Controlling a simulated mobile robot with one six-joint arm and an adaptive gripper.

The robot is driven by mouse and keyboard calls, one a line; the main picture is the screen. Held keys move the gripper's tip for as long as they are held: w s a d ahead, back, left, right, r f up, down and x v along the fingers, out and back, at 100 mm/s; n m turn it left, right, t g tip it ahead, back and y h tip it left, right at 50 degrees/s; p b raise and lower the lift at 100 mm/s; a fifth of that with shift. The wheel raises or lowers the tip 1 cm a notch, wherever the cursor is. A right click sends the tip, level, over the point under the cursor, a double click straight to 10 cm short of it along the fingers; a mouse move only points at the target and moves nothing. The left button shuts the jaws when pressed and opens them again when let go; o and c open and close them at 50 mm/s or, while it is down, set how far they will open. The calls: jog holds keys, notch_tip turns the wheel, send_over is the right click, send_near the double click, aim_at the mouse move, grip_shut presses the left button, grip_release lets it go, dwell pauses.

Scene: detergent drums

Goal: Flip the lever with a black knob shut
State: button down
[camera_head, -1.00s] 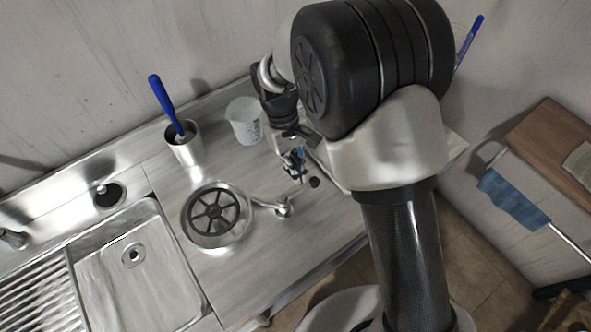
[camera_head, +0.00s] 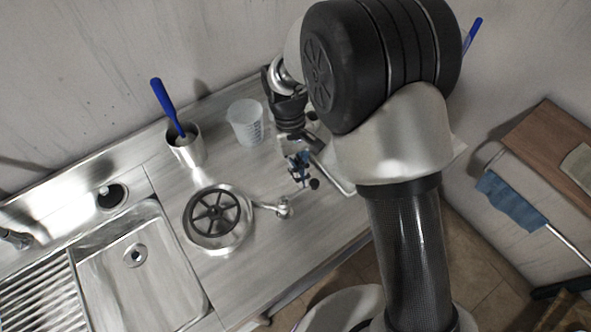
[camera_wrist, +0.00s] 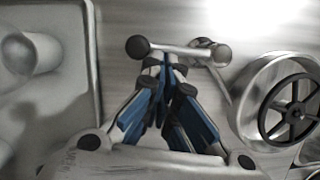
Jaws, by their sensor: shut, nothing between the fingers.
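The drum (camera_head: 217,215) is a round steel housing with a black spoked wheel on the counter; it also shows at the right of the wrist view (camera_wrist: 285,105). A metal lever runs from the drum's side to a shiny joint (camera_head: 284,208). Its black knob (camera_head: 314,184) points away from the drum; in the wrist view the knob (camera_wrist: 137,47) is left of the fingertips. My gripper (camera_head: 300,168) has blue fingers, shut and empty. In the wrist view its tips (camera_wrist: 165,62) are at the lever rod beside the knob; I cannot tell whether they touch.
A clear measuring cup (camera_head: 246,123) and a steel pot (camera_head: 185,145) with a blue-handled brush (camera_head: 166,104) stand behind the drum. A sink (camera_head: 140,270) is at the left. The counter's front edge runs close to the lever. A metal tray (camera_wrist: 90,70) is at the wrist view's left.

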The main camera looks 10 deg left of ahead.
jog(key=shift+d+m, duration=0.15)
jog(key=shift+m, duration=0.15)
jog(key=d+m+p, duration=0.1)
jog(key=s+d+m+y+p, duration=0.1)
jog(key=m, duration=0.1)
jog(key=shift+r+g, duration=0.1)
jog(key=shift+g, duration=0.2)
jog(key=s+d+m+p, duration=0.1)
jog(key=m, duration=0.1)
jog(key=s+d+m+y+p, duration=0.1)
jog(key=m, duration=0.1)
jog(key=shift+s+m, duration=0.15)
jog(key=shift+m, duration=0.25)
jog(key=s+m, duration=0.1)
jog(key=s+m+y+p, duration=0.1)
jog(key=m, duration=0.1)
jog(key=shift+d+m, duration=0.3)
jog(key=shift+d, duration=0.05)
jog(key=s+m+y, duration=0.1)
jog(key=s+m, duration=0.1)
jog(key=shift+m, duration=0.4)
jog(key=shift+s+m+t+y, duration=0.3)
jog(key=shift+s+m+t, duration=0.15)
jog(key=shift+m, duration=0.35)
